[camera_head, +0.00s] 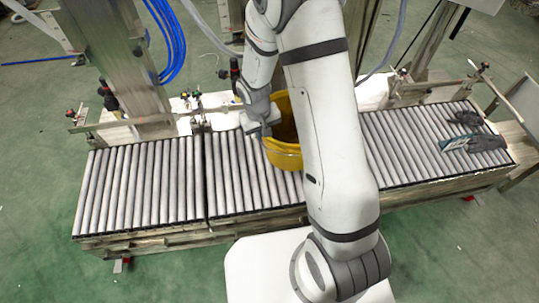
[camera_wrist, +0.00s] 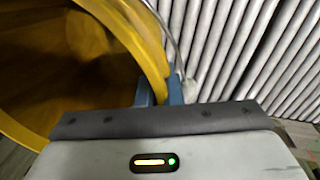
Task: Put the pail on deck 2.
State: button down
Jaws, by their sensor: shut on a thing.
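The yellow pail (camera_head: 284,156) is at the middle roller deck (camera_head: 228,180), partly hidden behind my arm. I cannot tell whether its base touches the rollers. My gripper (camera_head: 262,130) is at the left side of its rim. In the wrist view, the blue fingers of my gripper (camera_wrist: 159,92) are shut on the wall of the pail (camera_wrist: 100,38), and its open mouth faces the left. A wire handle curves beside the rim. Roller decks also lie at the left (camera_head: 135,190) and right (camera_head: 410,145). No deck number is readable.
Dark gloves (camera_head: 485,142) lie at the right end of the right deck. The left deck is clear. Metal posts (camera_head: 115,50) and side rails stand behind the decks, with blue hoses (camera_head: 172,40) at the back left.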

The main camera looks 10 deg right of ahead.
jog(key=s+a+n+p, duration=0.1)
jog(key=s+a+p, duration=0.2)
notch_tip(320, 180, down, 9)
jog(key=b, duration=0.4)
jog(key=shift+s+d+f, duration=0.15)
jog(key=shift+s+f, duration=0.05)
